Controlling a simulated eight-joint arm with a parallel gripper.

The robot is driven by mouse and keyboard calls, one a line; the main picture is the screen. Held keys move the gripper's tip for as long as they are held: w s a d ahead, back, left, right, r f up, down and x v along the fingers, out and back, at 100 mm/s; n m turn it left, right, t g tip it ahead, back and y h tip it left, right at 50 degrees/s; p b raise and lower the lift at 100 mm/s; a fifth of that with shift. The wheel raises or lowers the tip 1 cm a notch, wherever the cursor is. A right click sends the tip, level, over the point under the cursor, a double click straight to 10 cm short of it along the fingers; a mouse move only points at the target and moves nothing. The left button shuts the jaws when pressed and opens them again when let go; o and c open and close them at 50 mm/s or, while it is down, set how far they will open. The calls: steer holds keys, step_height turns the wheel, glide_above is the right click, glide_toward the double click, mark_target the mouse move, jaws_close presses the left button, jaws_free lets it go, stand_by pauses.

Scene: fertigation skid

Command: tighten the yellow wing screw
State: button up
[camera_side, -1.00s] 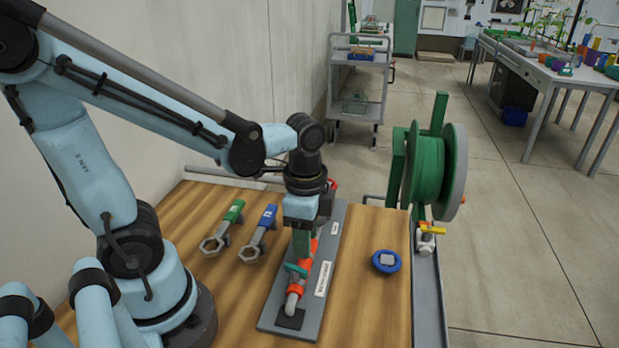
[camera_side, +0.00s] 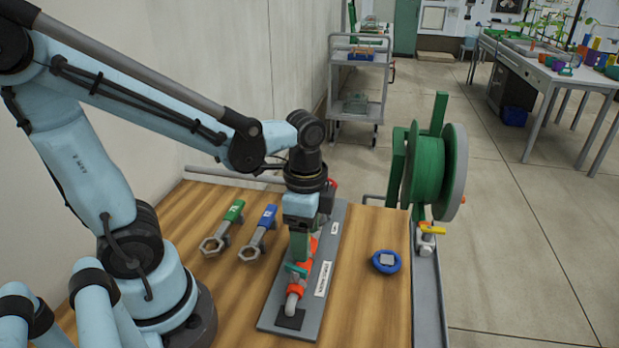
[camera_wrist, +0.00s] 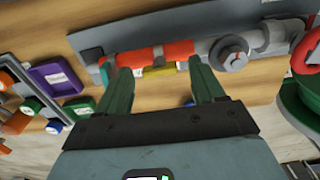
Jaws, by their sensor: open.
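The yellow wing screw (camera_wrist: 158,72) shows in the wrist view as a small yellow piece at the lower edge of an orange-red pipe section (camera_wrist: 150,54). In the side view I cannot make it out; my gripper hides that part of the pipe. My gripper (camera_wrist: 153,68) is open. Its two green fingers stand apart, one on each side of the yellow piece in the picture, and nothing is held between them. In the side view my gripper (camera_side: 301,246) points down over the pipe; whether the fingers touch it is unclear.
The pipe is mounted on a grey plate (camera_side: 285,327) on the wooden bench (camera_side: 375,310). A teal handle (camera_side: 296,269) is close to my fingers. Green and blue wrenches (camera_side: 228,222) lie left; a blue-rimmed cap (camera_side: 386,262) lies right. A green reel (camera_side: 430,165) stands beyond.

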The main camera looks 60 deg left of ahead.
step_height(320, 180, up, 12)
steer(key=shift+f, duration=0.2)
stand_by(0.4)
steer(key=shift+f, duration=0.1)
steer(key=n+t, duration=0.5)
steer(key=n, duration=0.1)
glide_above(313, 248)
step_height(313, 248, down, 4)
steer(key=n+t, duration=0.1)
steer(key=w+f+n+t, duration=0.1)
steer(key=n, duration=0.1)
steer(key=shift+w+a, duration=0.1)
steer(key=shift+a, duration=0.05)
